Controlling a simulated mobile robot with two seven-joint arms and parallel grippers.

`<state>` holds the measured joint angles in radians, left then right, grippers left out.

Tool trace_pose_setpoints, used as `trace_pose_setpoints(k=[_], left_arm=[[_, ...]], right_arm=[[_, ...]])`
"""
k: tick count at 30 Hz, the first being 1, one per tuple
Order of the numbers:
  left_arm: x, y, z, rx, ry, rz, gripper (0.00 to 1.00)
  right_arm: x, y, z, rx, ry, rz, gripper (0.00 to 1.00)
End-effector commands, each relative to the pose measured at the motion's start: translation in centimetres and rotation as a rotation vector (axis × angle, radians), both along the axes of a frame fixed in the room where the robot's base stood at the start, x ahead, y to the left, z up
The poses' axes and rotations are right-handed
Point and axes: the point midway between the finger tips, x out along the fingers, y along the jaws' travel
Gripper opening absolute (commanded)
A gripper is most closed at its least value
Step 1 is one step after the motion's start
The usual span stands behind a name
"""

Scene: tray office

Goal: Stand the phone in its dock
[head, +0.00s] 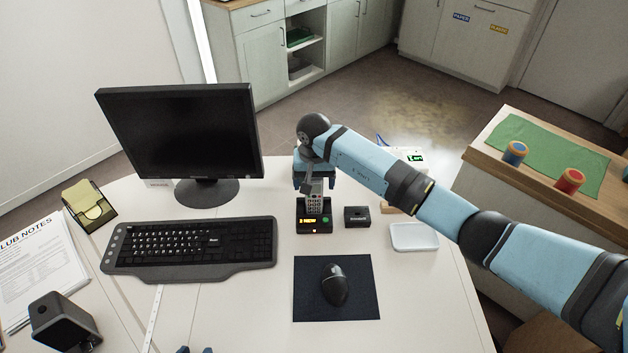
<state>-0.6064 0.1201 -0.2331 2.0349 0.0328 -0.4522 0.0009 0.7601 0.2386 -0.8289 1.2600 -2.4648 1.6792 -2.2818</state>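The phone (314,204), grey with a keypad, stands upright at the black dock (318,226), its lower end at the dock's top. I cannot tell whether it is fully seated. The dock has a small lit orange display and a green round mark. My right gripper (315,182) points down at the phone's upper part, with blue fingers at either side. Whether they press on the phone or stand just clear of it is not clear. Two blue fingertips of my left gripper (195,350) show apart at the bottom edge, with nothing visible between them.
A small black box (357,216) stands right of the dock, and a white dish (414,237) lies farther right. The monitor (184,140) and keyboard (190,246) are left. A mouse (334,285) lies on a dark mat (361,305) in front. My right arm spans the right side.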

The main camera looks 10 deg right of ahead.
Motion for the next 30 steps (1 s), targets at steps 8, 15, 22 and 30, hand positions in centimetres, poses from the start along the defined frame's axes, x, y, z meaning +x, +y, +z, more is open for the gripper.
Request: trace_pose_setpoints(k=[8,15,22,30], left_arm=[[-0.1,0.2,-0.2,0.006,0.001,-0.004,0.43],[-0.1,0.3,-0.4,0.008,0.003,-0.005,0.43],[-0.1,0.2,-0.5,0.004,0.005,-0.004,0.43],[0.0,-0.1,-0.5,-0.004,0.005,0.001,0.43]], right_arm=[[0.1,0.0,0.9,-0.001,-0.003,0.001,0.81],[0.1,-0.1,5.7,-0.002,-0.006,0.001,0.81],[0.1,0.0,10.7,-0.002,-0.004,0.001,0.81],[0.0,0.0,13.6,-0.001,-0.001,0.0,0.81]])
